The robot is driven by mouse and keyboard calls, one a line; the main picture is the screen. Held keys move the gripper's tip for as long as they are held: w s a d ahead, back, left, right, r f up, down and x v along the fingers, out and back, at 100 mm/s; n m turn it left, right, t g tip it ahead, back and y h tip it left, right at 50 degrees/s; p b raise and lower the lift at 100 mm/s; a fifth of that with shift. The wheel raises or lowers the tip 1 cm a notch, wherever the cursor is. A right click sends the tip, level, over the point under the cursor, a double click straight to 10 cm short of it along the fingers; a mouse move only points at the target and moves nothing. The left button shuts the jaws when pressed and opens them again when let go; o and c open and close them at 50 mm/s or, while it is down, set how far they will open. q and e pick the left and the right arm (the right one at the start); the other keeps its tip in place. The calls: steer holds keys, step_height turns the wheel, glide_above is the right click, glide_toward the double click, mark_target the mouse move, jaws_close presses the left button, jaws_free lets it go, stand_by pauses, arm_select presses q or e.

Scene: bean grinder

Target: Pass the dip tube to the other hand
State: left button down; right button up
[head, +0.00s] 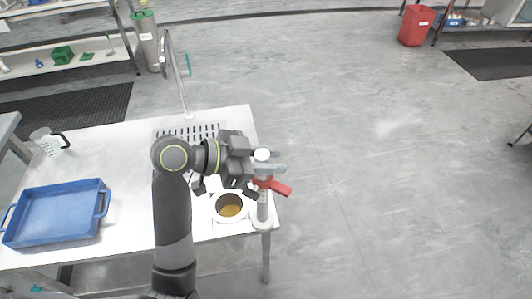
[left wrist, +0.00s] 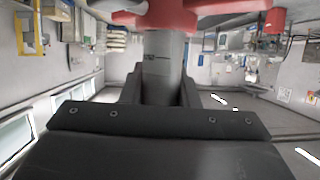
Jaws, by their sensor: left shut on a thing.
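My left gripper (head: 268,164) is at the right end of the table and is shut around the dip tube. The dip tube (head: 263,206) is an upright grey cylinder with a pale top and a red collar with a red lever (head: 281,188) just below the fingers. Its lower end is at a round grey base near the table's front right corner; I cannot tell whether it rests there. In the left wrist view, the grey tube (left wrist: 164,70) is between the fingers, with the red part (left wrist: 172,14) at the top edge. My right gripper is not in view.
A white pot (head: 230,207) with brown contents stands left of the tube on the white table (head: 120,155). A slotted drain grate (head: 190,132) with a tall tap is behind the arm. A blue tray (head: 55,214) and a jug (head: 47,143) are at left.

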arm_select(q)
steer(key=shift+s+a+m+g+h, duration=0.2)
steer(key=shift+a+m+g, duration=0.5)
steer(key=shift+m+g, duration=0.35)
steer(key=shift+s+a+m+g+h, duration=0.2)
steer(key=shift+a+m+g, duration=0.6)
steer(key=shift+g, duration=0.35)
steer(key=shift+w+a+f+t, duration=0.1)
steer(key=shift+a+f+t, duration=0.05)
steer(key=shift+a+t, duration=0.15)
steer(key=s+a+f+n+t+y, duration=0.1)
steer(key=a+n+t, duration=0.6)
steer(key=a, duration=0.7)
steer(key=shift+s+f+y, duration=0.35)
steer(key=shift+s+y, duration=0.45)
steer(key=shift+s, duration=0.3)
